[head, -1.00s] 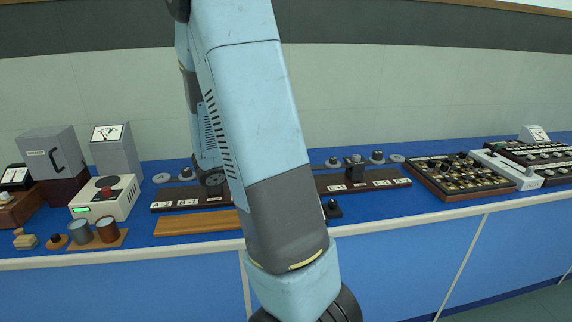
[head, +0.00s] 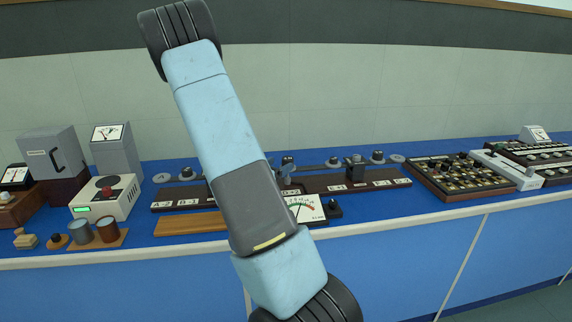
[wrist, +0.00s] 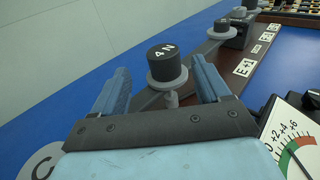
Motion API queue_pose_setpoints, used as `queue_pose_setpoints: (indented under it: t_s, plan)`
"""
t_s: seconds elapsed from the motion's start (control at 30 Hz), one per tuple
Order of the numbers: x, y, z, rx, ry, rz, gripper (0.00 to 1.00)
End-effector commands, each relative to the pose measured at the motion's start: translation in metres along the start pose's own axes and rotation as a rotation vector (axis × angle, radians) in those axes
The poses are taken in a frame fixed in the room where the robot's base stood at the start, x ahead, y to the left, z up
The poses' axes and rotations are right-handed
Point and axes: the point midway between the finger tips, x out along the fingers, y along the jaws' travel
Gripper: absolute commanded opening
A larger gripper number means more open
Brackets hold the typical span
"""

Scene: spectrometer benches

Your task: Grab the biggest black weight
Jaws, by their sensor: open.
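A black cylindrical weight marked "4 N" (wrist: 166,60) stands upright on a grey round base in the wrist view. In the head view it seems to be the dark knob (head: 288,159) behind my arm. My gripper (wrist: 160,68) is open and empty, its two blue fingers to the left and right of the weight in the picture. No contact shows; I cannot tell how far the fingertips reach around it. A smaller-looking black weight (wrist: 221,25) stands farther back right. More weights, one at right (head: 377,155), line the bench's back. My arm hides some of the bench.
A dark lettered rail (head: 325,184) runs along the blue bench. A dial meter (wrist: 297,138) stands close at right of my gripper. A box of small pieces (head: 455,178) sits right; a scale-like device (head: 105,197) and cylinders (head: 80,231) sit left.

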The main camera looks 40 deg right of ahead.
Motion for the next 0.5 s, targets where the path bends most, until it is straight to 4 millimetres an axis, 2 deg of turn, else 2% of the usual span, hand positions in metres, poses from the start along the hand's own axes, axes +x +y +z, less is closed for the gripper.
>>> queue_pose_setpoints:
  t_s: [0.1, 0.37, 0.5]
  plan:
    - [0.015, -0.001, 0.000, 0.001, 0.000, -0.002, 0.76]
    - [0.027, 0.000, 0.001, 0.002, 0.000, -0.001, 0.76]
    - [0.040, -0.002, 0.003, 0.002, 0.000, -0.002, 0.76]
